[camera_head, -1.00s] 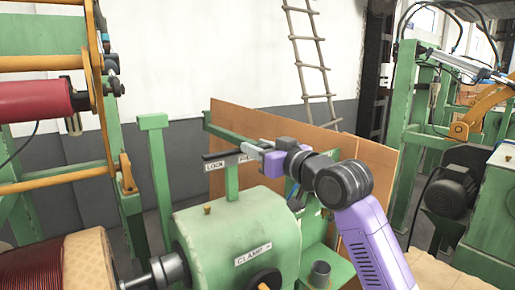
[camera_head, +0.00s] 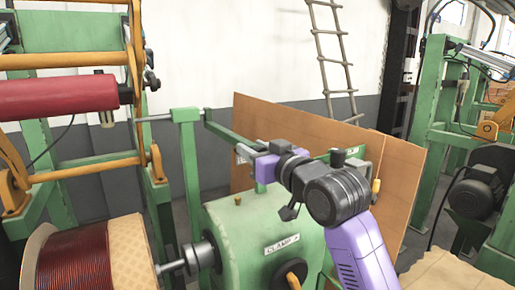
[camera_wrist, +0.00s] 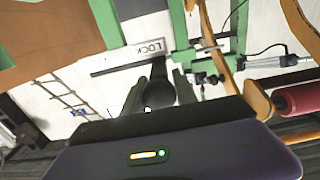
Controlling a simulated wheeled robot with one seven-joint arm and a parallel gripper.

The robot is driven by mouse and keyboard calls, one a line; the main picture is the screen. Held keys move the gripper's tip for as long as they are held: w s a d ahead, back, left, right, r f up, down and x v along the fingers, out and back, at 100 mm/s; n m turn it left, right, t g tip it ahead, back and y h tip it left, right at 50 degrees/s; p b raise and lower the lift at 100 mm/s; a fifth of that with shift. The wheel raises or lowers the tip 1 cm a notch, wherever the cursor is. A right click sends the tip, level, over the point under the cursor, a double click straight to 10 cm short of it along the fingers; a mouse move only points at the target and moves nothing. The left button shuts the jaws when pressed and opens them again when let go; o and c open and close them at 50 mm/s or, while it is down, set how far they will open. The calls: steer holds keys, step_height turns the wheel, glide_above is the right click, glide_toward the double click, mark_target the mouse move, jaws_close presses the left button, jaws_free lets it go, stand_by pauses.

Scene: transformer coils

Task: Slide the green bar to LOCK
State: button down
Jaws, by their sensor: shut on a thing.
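The green bar (camera_head: 228,135) runs behind the clamp housing, and my gripper covers its near end in the head view. My gripper (camera_head: 243,152) is above and behind the housing. In the wrist view, my gripper (camera_wrist: 160,90) is shut on a dark round knob (camera_wrist: 160,93) of the bar; the join is not clear. A white LOCK label (camera_wrist: 150,48) shows just past the fingers, beside a thin black strip (camera_wrist: 125,66). The LOCK label is hidden in the head view.
The green clamp housing (camera_head: 245,225) stands below my arm. A brown board (camera_head: 300,130) stands behind it. A green post (camera_head: 187,150) is to the left, with a thin rod (camera_head: 153,118) beside it. A copper coil (camera_head: 75,265) is at lower left.

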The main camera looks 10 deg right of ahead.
steer(key=c, duration=1)
jaws_free()
steer(key=shift+s+a, duration=0.15)
steer(key=shift+a, duration=0.25)
steer(key=shift+d, duration=0.15)
steer(key=shift+s+d, duration=0.1)
steer(key=shift+s, duration=0.15)
steer(key=b+v, duration=0.2)
steer(key=v, duration=0.5)
steer(key=shift+s, duration=0.1)
steer(key=shift+r, duration=0.15)
